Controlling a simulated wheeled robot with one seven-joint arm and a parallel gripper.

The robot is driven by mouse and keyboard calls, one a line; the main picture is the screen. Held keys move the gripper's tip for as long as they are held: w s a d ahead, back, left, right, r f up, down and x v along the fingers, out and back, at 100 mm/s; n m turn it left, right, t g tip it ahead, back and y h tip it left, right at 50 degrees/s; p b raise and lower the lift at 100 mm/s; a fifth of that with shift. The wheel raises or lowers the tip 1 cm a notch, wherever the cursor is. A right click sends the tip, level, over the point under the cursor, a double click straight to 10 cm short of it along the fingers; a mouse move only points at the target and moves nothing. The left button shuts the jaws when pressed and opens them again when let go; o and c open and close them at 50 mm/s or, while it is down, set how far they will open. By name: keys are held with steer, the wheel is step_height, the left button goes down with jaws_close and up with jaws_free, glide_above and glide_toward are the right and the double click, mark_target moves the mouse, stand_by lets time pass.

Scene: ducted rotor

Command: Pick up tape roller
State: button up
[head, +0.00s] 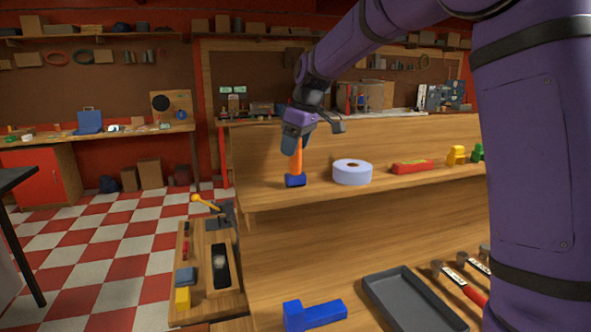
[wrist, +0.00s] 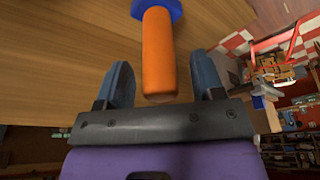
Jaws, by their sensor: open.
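A tool with an orange handle and a blue head (head: 296,180) stands upright, head down, on the wooden shelf. It also shows in the wrist view, with its orange handle (wrist: 158,45) pointing toward my palm. A pale lavender tape-like roll (head: 352,175) lies flat just right of it. No label shows which of these is the tape roller. My gripper (head: 294,144) is open above the blue head, at the handle's upper end. In the wrist view, the blue-grey fingers of my gripper (wrist: 162,80) stand on either side of the handle, with gaps showing.
The shelf (head: 262,196) also holds a red item (head: 412,166) and yellow and green pieces to the right. Below are a blue block-like part (head: 314,315), a dark tray (head: 408,300) and tools. A wooden tool board (head: 210,300) stands lower left. Checkered floor is open at left.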

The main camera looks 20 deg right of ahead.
steer(key=shift+x, duration=0.9)
steer(key=c, duration=1)
steer(key=shift+r, duration=0.15)
